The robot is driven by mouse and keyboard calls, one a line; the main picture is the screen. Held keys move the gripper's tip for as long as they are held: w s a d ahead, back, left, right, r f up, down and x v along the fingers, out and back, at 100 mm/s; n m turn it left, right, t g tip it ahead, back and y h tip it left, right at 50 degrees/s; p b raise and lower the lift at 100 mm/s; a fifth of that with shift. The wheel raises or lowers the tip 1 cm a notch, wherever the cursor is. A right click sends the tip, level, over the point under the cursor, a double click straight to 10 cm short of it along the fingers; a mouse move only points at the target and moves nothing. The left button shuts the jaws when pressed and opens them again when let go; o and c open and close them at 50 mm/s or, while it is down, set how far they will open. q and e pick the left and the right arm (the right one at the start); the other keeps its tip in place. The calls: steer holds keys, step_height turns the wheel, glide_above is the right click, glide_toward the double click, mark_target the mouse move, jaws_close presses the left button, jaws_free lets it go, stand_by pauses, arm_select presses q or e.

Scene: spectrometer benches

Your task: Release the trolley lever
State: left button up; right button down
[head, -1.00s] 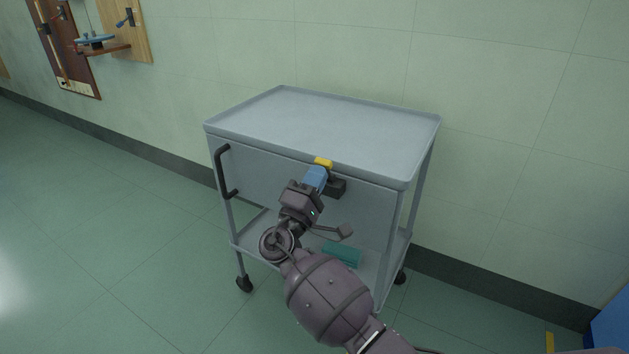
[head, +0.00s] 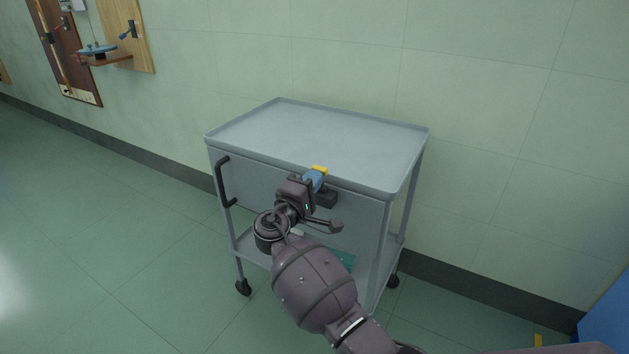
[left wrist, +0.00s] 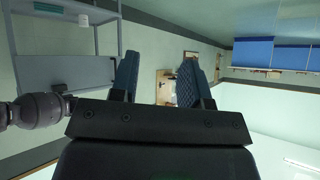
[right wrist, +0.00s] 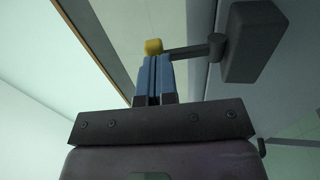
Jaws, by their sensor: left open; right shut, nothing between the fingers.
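The grey trolley (head: 330,140) stands by the wall. On its front panel is the lever: a dark mounting block (head: 326,198) with a yellow knob (head: 319,170) near the top edge. In the right wrist view a dark arm runs from the block (right wrist: 255,42) to the yellow knob (right wrist: 153,46). My right gripper (head: 314,181) is shut and empty, its blue fingertips (right wrist: 156,58) right at the knob; I cannot tell whether they touch. The fingers hide part of the lever in the head view. My left gripper (left wrist: 158,72) is open and empty, away from the trolley.
A black handle (head: 224,182) is on the left of the trolley front. A teal item (head: 346,258) lies on the lower shelf. The trolley top is empty. Wall boards with apparatus (head: 100,52) hang at the upper left. Floor at the left is clear; something blue stands lower right.

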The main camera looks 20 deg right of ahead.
mark_target(319, 168)
steer(key=r+p, duration=0.1)
steer(key=r+g+y+p, duration=0.1)
steer(key=w+d+y, duration=0.1)
steer(key=shift+r+g+p, duration=0.4)
steer(key=shift+w+d+g+y+p, duration=0.1)
steer(key=shift+d+g+y+p, duration=0.2)
steer(key=shift+y+p, duration=0.1)
steer(key=shift+w+d+g+y+p, duration=0.3)
steer(key=shift+g+y+p, duration=0.1)
steer(key=shift+y+p, duration=0.3)
steer(key=shift+w+d+f+g+y, duration=0.1)
steer(key=shift+d+g+y, duration=0.05)
steer(key=shift+g+y, duration=0.15)
steer(key=shift+d+f, duration=0.1)
steer(key=shift+f, duration=0.5)
steer(key=shift+r+p, duration=0.5)
steer(key=shift+r, duration=0.5)
arm_select(q)
steer(key=shift+n+t, duration=0.3)
steer(key=shift+n, duration=0.1)
steer(key=r, duration=0.5)
steer(key=shift+a, duration=0.2)
arm_select(e)
steer(key=shift+f, duration=0.15)
